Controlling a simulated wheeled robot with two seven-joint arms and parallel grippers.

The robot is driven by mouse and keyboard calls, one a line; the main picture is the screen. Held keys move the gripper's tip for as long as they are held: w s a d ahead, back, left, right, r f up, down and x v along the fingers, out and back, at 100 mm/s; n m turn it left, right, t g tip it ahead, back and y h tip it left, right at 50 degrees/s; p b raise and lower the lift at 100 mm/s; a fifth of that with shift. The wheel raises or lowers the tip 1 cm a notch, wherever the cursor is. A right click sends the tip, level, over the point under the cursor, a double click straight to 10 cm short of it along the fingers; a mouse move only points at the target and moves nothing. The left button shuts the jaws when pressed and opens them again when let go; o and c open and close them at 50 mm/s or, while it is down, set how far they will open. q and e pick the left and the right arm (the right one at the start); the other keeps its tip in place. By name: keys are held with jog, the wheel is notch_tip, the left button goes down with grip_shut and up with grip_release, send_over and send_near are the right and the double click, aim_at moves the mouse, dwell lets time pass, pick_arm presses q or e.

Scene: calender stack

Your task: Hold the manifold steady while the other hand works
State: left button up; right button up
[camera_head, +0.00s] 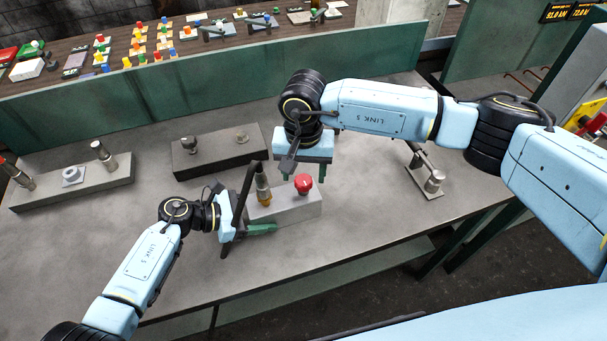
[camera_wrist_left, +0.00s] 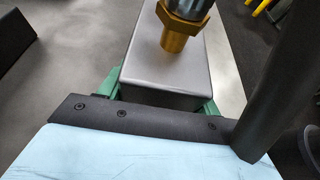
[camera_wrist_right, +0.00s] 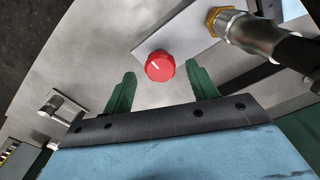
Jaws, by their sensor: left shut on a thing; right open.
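The manifold (camera_head: 300,210) is a light grey block on the bench with a red knob (camera_head: 303,184) on its top right and a brass-and-steel fitting (camera_head: 263,190) at its left end. My left gripper (camera_head: 262,227) is shut on the manifold's left end; in the left wrist view green fingers flank the block (camera_wrist_left: 145,75) below the fitting (camera_wrist_left: 182,25). My right gripper (camera_head: 304,173) is open above the manifold. In the right wrist view the red knob (camera_wrist_right: 160,66) appears between its open fingertips (camera_wrist_right: 160,72); whether they touch it cannot be told.
A dark grey block (camera_head: 220,155) lies behind, a long grey block (camera_head: 80,182) at the left, and a metal fixture (camera_head: 427,175) at the right. A green panel (camera_head: 190,108) runs along the back. The bench's front edge is close to the manifold.

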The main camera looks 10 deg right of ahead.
jog(key=shift+f, duration=0.9)
jog(key=shift+c, duration=0.2)
jog(key=c, duration=1)
jog(key=shift+o, duration=0.2)
jog(key=shift+m, duration=0.3)
jog(key=m, duration=1)
jog(key=shift+m, duration=0.4)
jog(key=m, duration=0.6)
jog(key=shift+w, duration=0.1)
jog(key=m, duration=0.6)
jog(key=shift+r, duration=0.1)
